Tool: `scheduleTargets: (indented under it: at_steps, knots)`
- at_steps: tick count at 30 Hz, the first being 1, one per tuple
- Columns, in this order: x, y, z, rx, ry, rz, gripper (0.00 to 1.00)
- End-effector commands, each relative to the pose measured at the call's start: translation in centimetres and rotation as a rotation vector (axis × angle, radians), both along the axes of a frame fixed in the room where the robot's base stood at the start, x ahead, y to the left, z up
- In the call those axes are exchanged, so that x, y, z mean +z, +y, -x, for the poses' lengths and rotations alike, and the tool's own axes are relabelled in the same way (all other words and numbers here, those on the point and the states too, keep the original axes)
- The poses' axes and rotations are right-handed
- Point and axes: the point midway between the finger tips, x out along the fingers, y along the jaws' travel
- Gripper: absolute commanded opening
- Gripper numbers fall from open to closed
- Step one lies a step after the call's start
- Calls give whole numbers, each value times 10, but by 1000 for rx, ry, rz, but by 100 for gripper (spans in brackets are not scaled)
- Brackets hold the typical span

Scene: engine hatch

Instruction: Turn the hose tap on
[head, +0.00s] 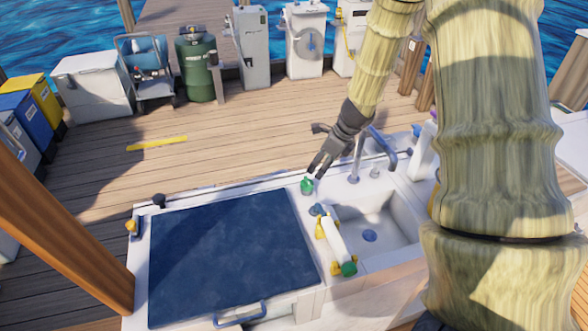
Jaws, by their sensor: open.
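A small green knob (307,186) stands on the white counter's back edge, between the blue hatch lid and the sink; it may be the hose tap, but I cannot tell for sure. My gripper (316,150) is open and empty, a little above and behind this knob, and appears apart from it. A white cylinder with yellow fittings and a green end (335,240) lies at the sink's left edge.
The blue hatch lid (225,255) is shut, with a blue handle (240,314) at its front. The white sink (385,220) is right of it. A black knob (159,201) and a yellow fitting (132,226) stand at left. A wooden post (70,230) rises at far left.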

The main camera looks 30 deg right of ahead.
Motion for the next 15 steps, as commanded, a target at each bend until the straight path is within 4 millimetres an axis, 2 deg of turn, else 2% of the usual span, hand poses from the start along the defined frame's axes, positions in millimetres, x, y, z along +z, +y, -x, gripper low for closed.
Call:
scheduleTargets:
  at_steps: [4, 8, 15]
  knots:
    - [0, 5, 5, 5, -7, -3, 62]
    - [-11, 11, 3, 8, -10, -6, 62]
    - [-51, 18, -21, 9, 3, -4, 62]
